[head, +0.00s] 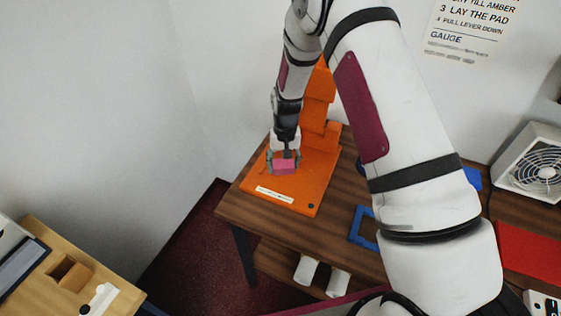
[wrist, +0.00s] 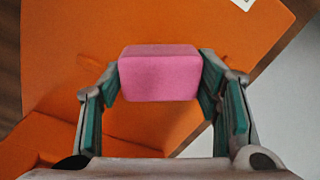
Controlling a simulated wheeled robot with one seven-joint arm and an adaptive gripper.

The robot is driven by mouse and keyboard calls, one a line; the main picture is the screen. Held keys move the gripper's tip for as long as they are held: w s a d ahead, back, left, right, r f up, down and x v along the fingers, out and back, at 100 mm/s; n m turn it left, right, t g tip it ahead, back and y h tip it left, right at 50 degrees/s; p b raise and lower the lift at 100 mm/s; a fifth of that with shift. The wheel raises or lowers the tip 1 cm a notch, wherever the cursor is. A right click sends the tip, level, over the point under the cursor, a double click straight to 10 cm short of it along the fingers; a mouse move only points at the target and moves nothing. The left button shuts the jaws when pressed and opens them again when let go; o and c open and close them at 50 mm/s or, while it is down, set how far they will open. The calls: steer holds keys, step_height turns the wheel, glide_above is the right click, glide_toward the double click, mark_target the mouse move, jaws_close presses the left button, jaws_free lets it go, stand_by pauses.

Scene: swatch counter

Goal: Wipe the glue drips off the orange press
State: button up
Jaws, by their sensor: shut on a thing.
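The orange press (head: 318,180) stands at the left end of the wooden counter, with a flat base plate and an upright part behind. It fills much of the wrist view (wrist: 75,50). My gripper (head: 284,160) is shut on a pink block-shaped sponge (wrist: 160,75), held between both fingers over the base plate. No glue drips can be made out; the sponge and fingers hide part of the plate. A white label strip (head: 275,195) lies along the plate's front.
A blue frame (head: 360,226) lies on the counter right of the press, partly behind my arm. A fan (head: 537,165) and a red sheet (head: 528,253) are farther right. White rolls (head: 306,270) sit on the shelf below. A wall stands close at left.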

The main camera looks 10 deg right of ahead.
mark_target(284, 162)
steer(key=shift+s+d+f, duration=0.25)
steer(key=shift+s+d, duration=0.1)
steer(key=shift+s, duration=0.05)
steer(key=shift+w+a+r+p, duration=0.15)
steer(key=shift+r+p, duration=0.15)
steer(key=shift+r, duration=1.25)
steer(key=shift+w+a+r+p, duration=0.1)
steer(key=shift+r+p, duration=0.15)
steer(key=shift+r, duration=1.3)
steer(key=shift+r, duration=1.55)
